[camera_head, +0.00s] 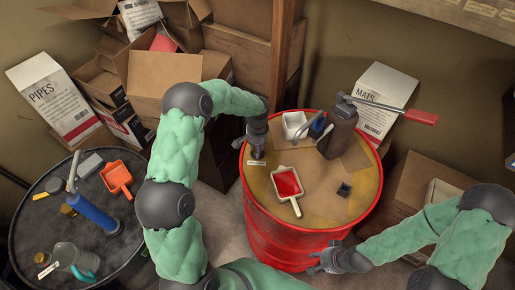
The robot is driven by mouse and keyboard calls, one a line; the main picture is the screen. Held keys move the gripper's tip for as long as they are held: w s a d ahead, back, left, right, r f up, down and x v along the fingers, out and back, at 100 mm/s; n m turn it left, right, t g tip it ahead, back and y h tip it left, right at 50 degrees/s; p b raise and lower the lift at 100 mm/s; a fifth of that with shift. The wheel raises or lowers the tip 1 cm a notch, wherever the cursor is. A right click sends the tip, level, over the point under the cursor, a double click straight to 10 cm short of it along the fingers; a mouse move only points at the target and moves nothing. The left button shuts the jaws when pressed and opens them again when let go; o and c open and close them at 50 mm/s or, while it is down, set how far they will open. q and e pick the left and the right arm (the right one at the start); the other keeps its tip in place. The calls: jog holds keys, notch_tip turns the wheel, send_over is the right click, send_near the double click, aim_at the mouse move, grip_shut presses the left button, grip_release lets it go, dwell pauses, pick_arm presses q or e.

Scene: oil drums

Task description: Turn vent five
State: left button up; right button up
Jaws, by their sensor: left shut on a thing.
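The red drum (275,232) stands upright at the centre, with a tan top. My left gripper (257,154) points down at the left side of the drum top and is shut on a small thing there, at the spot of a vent. The gripper hides most of this vent, and I cannot read its number. A small white label (257,163) lies just in front of the fingers. A small black fitting (344,190) sits on the right part of the top. My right gripper (315,262) is open and empty, in front of the drum and below its rim.
On the drum top are a red-and-white scoop (288,183), a white container (294,125) and a brown pump can (338,138) with a red handle. A black drum (30,235) at left holds a blue pump, an orange scoop and a jug. Boxes crowd behind.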

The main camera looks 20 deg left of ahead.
pick_arm(q)
jog(key=shift+w+m, duration=0.1)
jog(key=shift+m, duration=2)
jog(key=o, duration=1.2)
jog(key=shift+c, duration=0.2)
notch_tip(320, 180, up, 12)
jog(key=shift+r+p, duration=0.1)
jog(key=shift+p, duration=0.25)
